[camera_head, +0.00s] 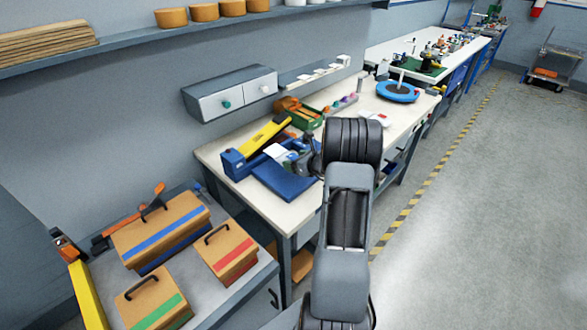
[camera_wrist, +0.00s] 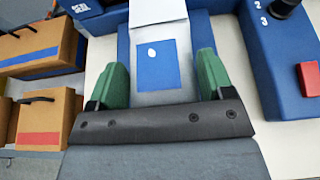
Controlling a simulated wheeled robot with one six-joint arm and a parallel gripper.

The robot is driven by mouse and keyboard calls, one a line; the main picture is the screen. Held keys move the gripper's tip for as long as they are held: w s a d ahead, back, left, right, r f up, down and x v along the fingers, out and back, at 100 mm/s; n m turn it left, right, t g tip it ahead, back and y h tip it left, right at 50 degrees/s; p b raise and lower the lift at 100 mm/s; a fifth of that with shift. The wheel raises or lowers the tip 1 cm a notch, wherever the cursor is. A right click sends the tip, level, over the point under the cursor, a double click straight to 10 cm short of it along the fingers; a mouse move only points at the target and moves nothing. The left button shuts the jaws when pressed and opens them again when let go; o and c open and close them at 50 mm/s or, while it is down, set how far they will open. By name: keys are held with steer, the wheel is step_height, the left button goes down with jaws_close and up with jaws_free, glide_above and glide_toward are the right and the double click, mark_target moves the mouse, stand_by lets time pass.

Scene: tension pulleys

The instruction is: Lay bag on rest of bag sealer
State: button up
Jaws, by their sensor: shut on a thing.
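The bag, a pale pouch with a blue label (camera_wrist: 157,65), lies between my gripper's green fingers (camera_wrist: 162,80) in the wrist view, and the gripper is shut on it. In the head view the bag's white part (camera_head: 277,152) shows beside my gripper (camera_head: 304,158), which is partly hidden by my arm. The bag sealer has a blue body (camera_head: 238,165) and a raised yellow arm (camera_head: 265,135). Its flat blue rest (camera_head: 287,183) lies in front. The bag is over the blue surface in the wrist view; I cannot tell whether it touches.
A blue block with numbers and a red button (camera_wrist: 309,78) is at the right in the wrist view. Tan cases (camera_head: 160,231) stand on the grey bench at left. A green tray (camera_head: 304,117) and a blue round stand (camera_head: 398,91) are farther along the white table.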

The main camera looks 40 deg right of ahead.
steer(key=f, duration=0.2)
steer(key=f+p, duration=0.1)
steer(key=shift+w+a, duration=0.25)
steer(key=shift+w, duration=0.1)
steer(key=shift+f, duration=0.45)
steer(key=shift+f+b, duration=0.25)
steer(key=shift+b, duration=0.05)
steer(key=o, duration=1)
steer(key=shift+r, duration=0.1)
steer(key=shift+o, duration=0.2)
